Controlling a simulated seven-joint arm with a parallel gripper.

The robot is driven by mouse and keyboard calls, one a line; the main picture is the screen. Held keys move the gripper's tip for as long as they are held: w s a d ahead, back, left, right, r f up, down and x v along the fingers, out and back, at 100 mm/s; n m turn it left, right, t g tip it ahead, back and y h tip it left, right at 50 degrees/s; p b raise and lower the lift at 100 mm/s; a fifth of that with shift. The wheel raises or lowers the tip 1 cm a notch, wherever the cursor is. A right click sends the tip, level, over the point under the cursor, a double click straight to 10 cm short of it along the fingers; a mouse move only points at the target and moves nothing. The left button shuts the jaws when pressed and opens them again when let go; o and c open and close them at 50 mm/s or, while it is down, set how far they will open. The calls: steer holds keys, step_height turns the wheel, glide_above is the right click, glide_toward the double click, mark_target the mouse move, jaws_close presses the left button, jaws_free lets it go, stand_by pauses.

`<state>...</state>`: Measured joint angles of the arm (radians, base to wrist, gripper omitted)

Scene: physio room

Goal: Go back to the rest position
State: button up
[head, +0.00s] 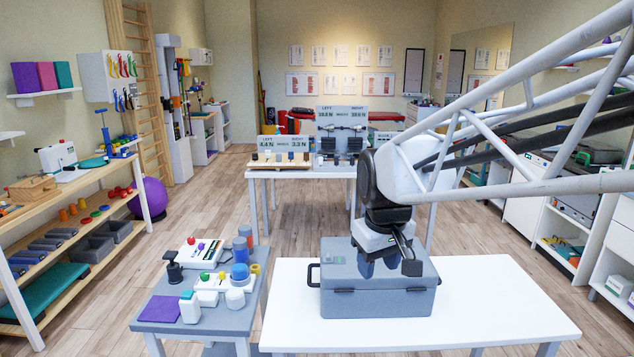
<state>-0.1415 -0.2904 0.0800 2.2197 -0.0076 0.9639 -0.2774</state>
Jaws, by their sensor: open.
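My gripper (386,267) is open, with its fingers pointing down over the front of a closed grey case (372,303) on the white table (500,312). The case has a dark handle (313,276) on its left side. The gripper and wrist hide part of the case's lid and front. I cannot tell whether the fingers touch the case. My arm reaches in from the upper right.
A small grey side table (215,318) with bottles, a purple cloth and devices stands left of the white table. A farther table (283,174) holds force displays. Wooden shelves (70,235) line the left, white cabinets (525,190) the right. The white table's right part is clear.

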steer(key=s+d+f+m, duration=0.2)
steer(key=s+d, duration=0.1)
steer(key=s, duration=0.6)
steer(key=s+d+f+m, duration=0.3)
steer(key=s+d, duration=0.1)
steer(key=s, duration=0.6)
steer(key=shift+s+d+f+t, duration=0.15)
steer(key=shift+s+f+t, duration=0.05)
steer(key=shift+s+t, duration=0.1)
